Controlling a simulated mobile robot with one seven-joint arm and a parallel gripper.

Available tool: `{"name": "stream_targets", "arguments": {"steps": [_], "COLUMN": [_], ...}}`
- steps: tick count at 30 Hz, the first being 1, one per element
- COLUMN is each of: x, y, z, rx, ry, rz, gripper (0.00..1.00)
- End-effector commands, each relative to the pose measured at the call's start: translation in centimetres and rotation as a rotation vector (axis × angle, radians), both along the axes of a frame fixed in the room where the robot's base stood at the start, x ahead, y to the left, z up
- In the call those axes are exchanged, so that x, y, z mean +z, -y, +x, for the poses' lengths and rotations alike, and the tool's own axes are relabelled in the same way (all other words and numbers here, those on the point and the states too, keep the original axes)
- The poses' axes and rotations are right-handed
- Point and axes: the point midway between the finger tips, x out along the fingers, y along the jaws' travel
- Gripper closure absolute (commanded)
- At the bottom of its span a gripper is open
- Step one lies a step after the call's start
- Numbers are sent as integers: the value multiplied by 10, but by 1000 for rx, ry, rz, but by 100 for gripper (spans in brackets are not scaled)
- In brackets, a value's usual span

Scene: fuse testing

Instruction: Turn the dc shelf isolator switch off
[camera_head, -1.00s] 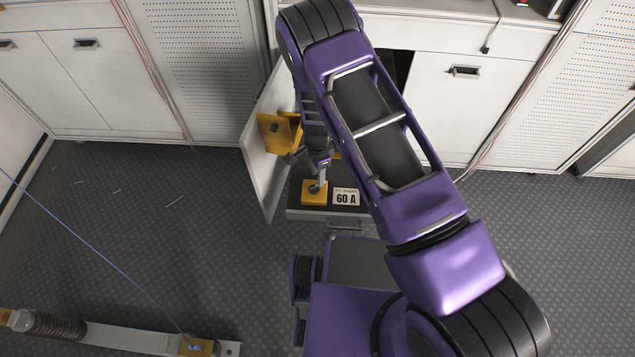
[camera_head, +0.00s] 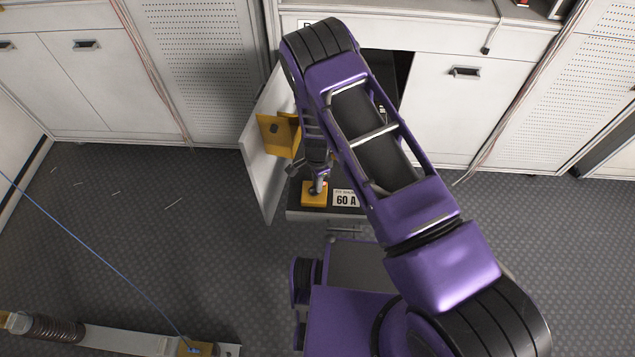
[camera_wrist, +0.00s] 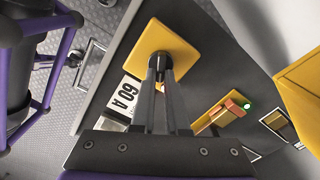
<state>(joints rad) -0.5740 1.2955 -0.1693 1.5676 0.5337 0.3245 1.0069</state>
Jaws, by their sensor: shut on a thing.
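A square yellow plate (camera_head: 308,198) with a dark switch knob sits on a dark shelf, left of a white "60 A" label (camera_head: 346,198). In the wrist view the same plate (camera_wrist: 180,45) shows with its dark round knob (camera_wrist: 160,60) in the middle. My gripper (camera_wrist: 160,68) is shut on this knob, its two narrow fingers close together. In the head view my gripper (camera_head: 319,187) reaches down onto the plate, and my arm hides part of the shelf. The knob's exact angle is hard to tell, and no isolator name is readable.
An open white door (camera_head: 262,165) with a yellow box (camera_head: 278,130) stands left of my gripper. The wrist view shows another yellow plate (camera_wrist: 238,103) with an orange handle and green light.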

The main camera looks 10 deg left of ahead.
Motion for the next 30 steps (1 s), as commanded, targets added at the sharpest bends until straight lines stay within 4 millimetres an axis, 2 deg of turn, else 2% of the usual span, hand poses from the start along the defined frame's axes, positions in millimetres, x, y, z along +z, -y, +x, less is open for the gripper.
{"name": "stream_targets", "arguments": {"steps": [14, 20, 30], "x": [-1, -2, -1], "y": [0, -1, -3], "z": [0, 2, 4], "rx": [45, 160, 470], "ry": [-1, 0, 0], "rz": [1, 0, 0], "gripper": [100, 100, 100]}}
